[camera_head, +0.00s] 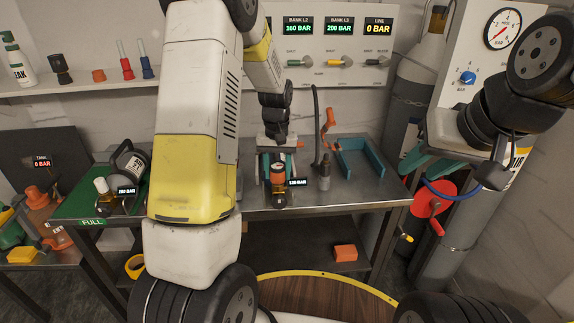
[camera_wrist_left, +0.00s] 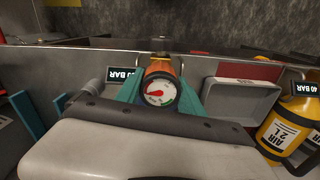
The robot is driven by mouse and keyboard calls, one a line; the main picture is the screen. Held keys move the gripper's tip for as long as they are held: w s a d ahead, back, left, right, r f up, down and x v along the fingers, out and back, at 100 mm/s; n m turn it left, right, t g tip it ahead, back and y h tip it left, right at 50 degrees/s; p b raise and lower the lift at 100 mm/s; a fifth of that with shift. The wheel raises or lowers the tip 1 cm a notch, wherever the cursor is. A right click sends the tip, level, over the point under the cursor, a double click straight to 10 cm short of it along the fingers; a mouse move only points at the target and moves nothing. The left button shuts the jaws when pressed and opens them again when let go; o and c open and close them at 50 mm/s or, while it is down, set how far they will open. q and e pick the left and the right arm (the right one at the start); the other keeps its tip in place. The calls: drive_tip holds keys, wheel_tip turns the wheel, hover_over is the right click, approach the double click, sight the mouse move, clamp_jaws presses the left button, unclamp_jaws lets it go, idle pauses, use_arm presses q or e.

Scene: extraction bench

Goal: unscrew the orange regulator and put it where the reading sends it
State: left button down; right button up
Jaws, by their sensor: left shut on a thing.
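The orange regulator (camera_head: 278,173) is over the steel bench, with a dark part below it and a small pressure tag beside it. In the left wrist view the regulator (camera_wrist_left: 160,68) shows its round white gauge (camera_wrist_left: 160,92) with a red needle; I cannot read its value. My left gripper (camera_head: 277,163) is shut on the regulator, its teal fingers on both sides (camera_wrist_left: 160,85). Whether the regulator is still threaded onto something is hidden. My right gripper (camera_head: 447,172) is at the right, with its teal fingers apart and nothing visible between them.
A green mat marked FULL (camera_head: 92,222) carries bottles at left. The wall panel (camera_head: 330,45) reads LINE 0 BAR. A red wheel (camera_head: 433,200) hangs at right.

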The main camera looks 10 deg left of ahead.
use_arm(q)
drive_tip(key=n, duration=0.3)
drive_tip(key=shift+n, duration=0.4)
drive_tip(key=n, duration=0.4)
drive_tip(key=shift+n, duration=0.3)
drive_tip(key=c, duration=0.7)
unclamp_jaws()
